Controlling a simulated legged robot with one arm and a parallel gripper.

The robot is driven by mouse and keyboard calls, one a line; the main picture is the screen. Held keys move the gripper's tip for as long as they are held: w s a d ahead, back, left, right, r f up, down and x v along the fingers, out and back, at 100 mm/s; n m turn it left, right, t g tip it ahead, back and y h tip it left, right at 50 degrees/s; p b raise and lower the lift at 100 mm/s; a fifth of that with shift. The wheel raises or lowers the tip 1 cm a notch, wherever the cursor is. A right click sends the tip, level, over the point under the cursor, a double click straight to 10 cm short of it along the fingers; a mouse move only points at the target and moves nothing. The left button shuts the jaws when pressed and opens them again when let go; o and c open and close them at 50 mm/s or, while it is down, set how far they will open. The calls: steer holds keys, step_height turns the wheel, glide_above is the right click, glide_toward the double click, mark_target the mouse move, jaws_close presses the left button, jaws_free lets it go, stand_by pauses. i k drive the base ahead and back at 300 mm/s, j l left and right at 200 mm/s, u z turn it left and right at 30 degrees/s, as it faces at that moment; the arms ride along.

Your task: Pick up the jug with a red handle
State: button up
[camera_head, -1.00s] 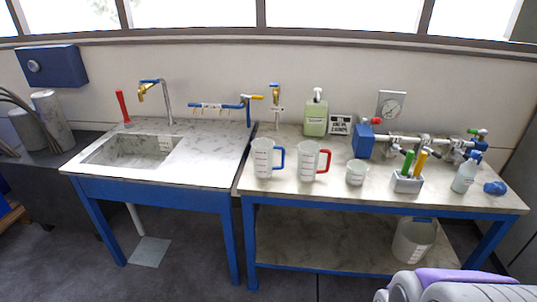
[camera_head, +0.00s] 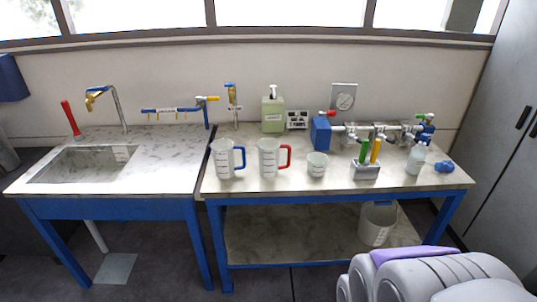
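The jug with a red handle (camera_head: 268,158) is a white measuring jug standing upright on the right-hand table (camera_head: 335,178). Its red handle (camera_head: 286,156) points right. A like jug with a blue handle (camera_head: 223,158) stands just left of it, and a small white beaker (camera_head: 317,164) stands to its right. White and purple rounded parts at the bottom right look like my own arm. My gripper cannot be made out in this view.
A green soap dispenser (camera_head: 273,112) is behind. A sink (camera_head: 85,163) is at left. A bucket (camera_head: 377,224) sits on the lower shelf.

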mark_target(268, 149)
steer(key=i+u, duration=0.25)
steer(key=i, duration=0.25)
steer(key=i+u, duration=0.3)
steer(key=i, duration=0.2)
